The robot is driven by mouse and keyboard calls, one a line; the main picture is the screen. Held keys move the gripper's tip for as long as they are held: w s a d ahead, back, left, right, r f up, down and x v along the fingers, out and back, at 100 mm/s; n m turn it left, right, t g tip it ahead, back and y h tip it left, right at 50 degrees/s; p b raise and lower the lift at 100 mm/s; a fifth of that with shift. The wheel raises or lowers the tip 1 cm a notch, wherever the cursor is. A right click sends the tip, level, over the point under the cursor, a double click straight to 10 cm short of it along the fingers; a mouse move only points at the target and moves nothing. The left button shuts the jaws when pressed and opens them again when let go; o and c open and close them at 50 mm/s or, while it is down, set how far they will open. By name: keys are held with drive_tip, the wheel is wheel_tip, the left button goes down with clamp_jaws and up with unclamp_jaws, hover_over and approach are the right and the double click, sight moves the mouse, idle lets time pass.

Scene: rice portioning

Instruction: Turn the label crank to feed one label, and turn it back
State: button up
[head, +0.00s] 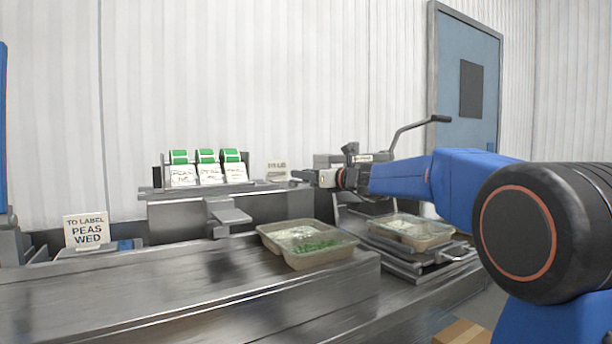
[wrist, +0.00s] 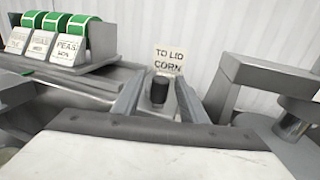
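My gripper (head: 303,177) reaches left over the back of the bench, near the right end of the label shelf. In the wrist view its two grey fingers (wrist: 160,98) stand apart. An upright black knob (wrist: 159,90), apparently the label crank's handle, shows between them with a visible gap on each side. The crank's arm is hidden, and I cannot make out the knob in the head view. Three green label rolls (head: 206,156) with white printed labels hanging in front sit on the shelf (head: 160,192), left of my gripper; they also show in the wrist view (wrist: 52,22).
A tray with rice and peas (head: 318,262) stands on the front bench. Another filled tray (head: 427,240) sits right, below my arm, near a black-handled lever (head: 437,118). Signs read "TO LABEL PEAS WED" (head: 86,230) and "TO LID CORN" (wrist: 168,59). The front-left bench is clear.

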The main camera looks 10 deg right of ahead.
clamp_jaws()
drive_tip(key=shift+w+d+f+n+g+y, duration=0.1)
drive_tip(key=shift+w+d+n+g+y, duration=0.2)
drive_tip(key=shift+n+g+y, duration=0.4)
drive_tip(key=shift+w+d+n+g+y, duration=0.25)
drive_tip(key=shift+n+g+y, duration=0.2)
drive_tip(key=shift+y, duration=0.35)
drive_tip(key=shift+w+d+n+g+y, duration=0.15)
drive_tip(key=shift+w+n+g+y, duration=0.15)
drive_tip(key=shift+n+g+y, duration=0.6)
drive_tip(key=shift+w+d+n+g+y, duration=0.1)
drive_tip(key=shift+w+n+g+y, duration=0.2)
drive_tip(key=shift+n+g+y, duration=0.6)
drive_tip(key=shift+g, duration=0.45)
unclamp_jaws()
